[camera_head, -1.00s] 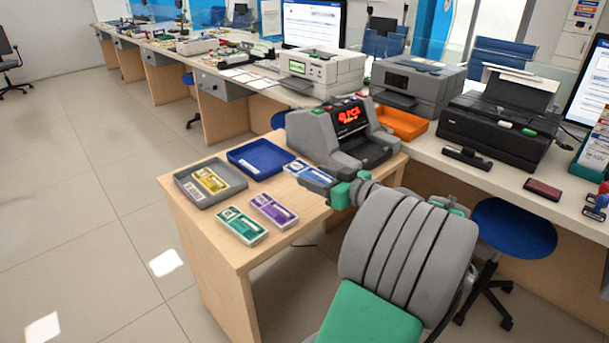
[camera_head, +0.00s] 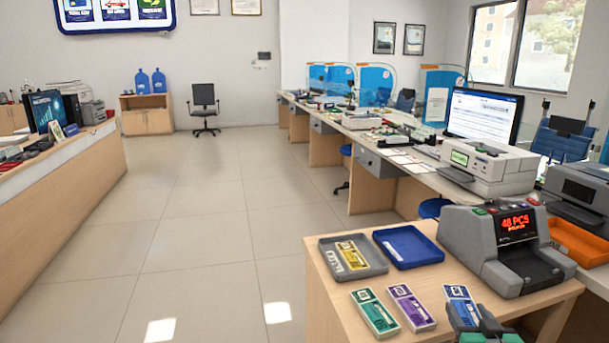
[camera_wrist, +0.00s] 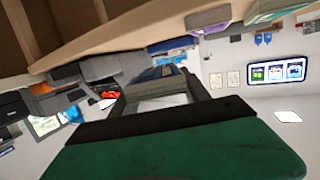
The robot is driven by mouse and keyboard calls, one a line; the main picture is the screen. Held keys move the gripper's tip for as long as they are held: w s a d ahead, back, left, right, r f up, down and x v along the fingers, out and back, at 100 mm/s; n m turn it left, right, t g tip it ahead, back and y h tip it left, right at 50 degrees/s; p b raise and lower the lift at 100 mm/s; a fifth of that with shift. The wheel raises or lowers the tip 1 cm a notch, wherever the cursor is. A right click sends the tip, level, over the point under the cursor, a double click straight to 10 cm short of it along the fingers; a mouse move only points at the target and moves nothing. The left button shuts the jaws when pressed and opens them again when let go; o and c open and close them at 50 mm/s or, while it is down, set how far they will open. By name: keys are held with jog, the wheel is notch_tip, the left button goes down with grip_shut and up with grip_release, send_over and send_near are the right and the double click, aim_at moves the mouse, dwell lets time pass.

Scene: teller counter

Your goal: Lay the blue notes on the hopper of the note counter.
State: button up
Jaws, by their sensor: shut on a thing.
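The blue notes (camera_head: 461,302), a banded bundle, are at the right of the small table in the head view, beside the purple notes. My gripper (camera_head: 477,322) is shut on their near end; it is partly cut off by the lower frame edge. The wrist view, turned upside down, shows the blue notes (camera_wrist: 160,74) between the fingers. I cannot tell whether they are clear of the table. The grey note counter (camera_head: 462,237), with a red "48 PCS" display, stands behind the notes to the right. Its hopper is hard to make out.
Purple notes (camera_head: 411,306) and green notes (camera_head: 375,312) lie left of the blue ones. A printer (camera_head: 488,169) and orange tray (camera_head: 580,240) are on the counter.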

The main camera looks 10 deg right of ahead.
jog(key=w+a+r+n+y, duration=0.1)
jog(key=w+a, duration=0.1)
jog(key=a, duration=0.3)
jog(key=w+a+r+n+y, duration=0.1)
jog(key=w+a+y, duration=0.1)
jog(key=a, duration=0.4)
jog(key=w+a+r+n+t+y, duration=0.1)
jog(key=w+a, duration=0.1)
jog(key=a, duration=0.3)
jog(key=shift+w+a+r+n+y, duration=0.15)
jog(key=shift+a+r+n+y, duration=0.1)
jog(key=shift+a+n+y, duration=0.1)
jog(key=w+a+r+n+y+p, duration=0.1)
jog(key=a+r+n+y, duration=0.15)
jog(key=a, duration=0.55)
jog(key=w+a+r+n+y, duration=0.1)
jog(key=a+r+y, duration=0.2)
jog(key=a, duration=0.5)
notch_tip(320, 180, up, 6)
jog(key=w+p, duration=0.2)
jog(key=p, duration=1.6)
jog(key=shift+w+d, duration=0.15)
jog(key=shift+w, duration=0.2)
jog(key=shift+f, duration=0.15)
